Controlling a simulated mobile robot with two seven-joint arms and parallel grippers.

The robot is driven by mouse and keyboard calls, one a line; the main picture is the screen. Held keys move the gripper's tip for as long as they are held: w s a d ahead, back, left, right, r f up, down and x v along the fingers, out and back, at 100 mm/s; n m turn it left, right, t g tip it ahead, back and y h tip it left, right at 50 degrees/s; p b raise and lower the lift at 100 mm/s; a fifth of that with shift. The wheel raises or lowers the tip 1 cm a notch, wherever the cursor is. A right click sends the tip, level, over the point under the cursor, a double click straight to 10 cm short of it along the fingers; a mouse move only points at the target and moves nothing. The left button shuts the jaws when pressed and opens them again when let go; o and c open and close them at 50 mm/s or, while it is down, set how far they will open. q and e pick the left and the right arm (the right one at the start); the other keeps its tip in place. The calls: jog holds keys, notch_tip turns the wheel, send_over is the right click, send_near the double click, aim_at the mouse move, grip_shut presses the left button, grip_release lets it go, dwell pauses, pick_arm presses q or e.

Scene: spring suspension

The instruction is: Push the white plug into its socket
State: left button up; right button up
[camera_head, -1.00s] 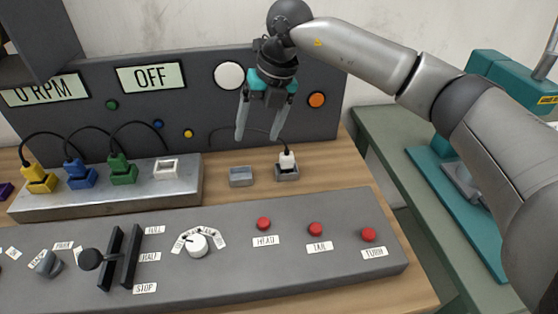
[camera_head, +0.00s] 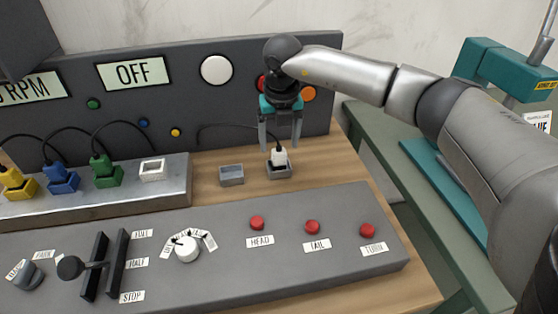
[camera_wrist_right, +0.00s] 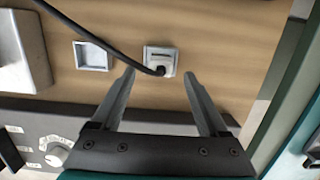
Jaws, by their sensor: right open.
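The white plug (camera_head: 279,156) stands in a grey holder (camera_head: 279,171) on the wooden table, with a black cable at its top. My right gripper (camera_head: 279,147) is open and points down, its fingers on either side of the plug in the head view. In the right wrist view the plug (camera_wrist_right: 159,66) shows between and just beyond the tips of the open gripper (camera_wrist_right: 158,75); I cannot tell whether they touch it. The empty white socket (camera_head: 152,169) is at the right end of the metal block (camera_head: 150,193). My left gripper is not in view.
An empty grey holder (camera_head: 231,175) sits left of the plug. Green, blue and yellow plugs (camera_head: 104,168) stand in the block's other sockets. The control panel (camera_head: 210,270) lies in front, and the dark back panel (camera_head: 225,115) stands behind.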

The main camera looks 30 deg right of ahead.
aim_at(279, 147)
jog(key=f, duration=0.4)
jog(key=shift+w+d+f+b, duration=0.15)
jog(key=shift+w+f+b, duration=0.2)
jog(key=shift+w, duration=0.05)
grip_shut()
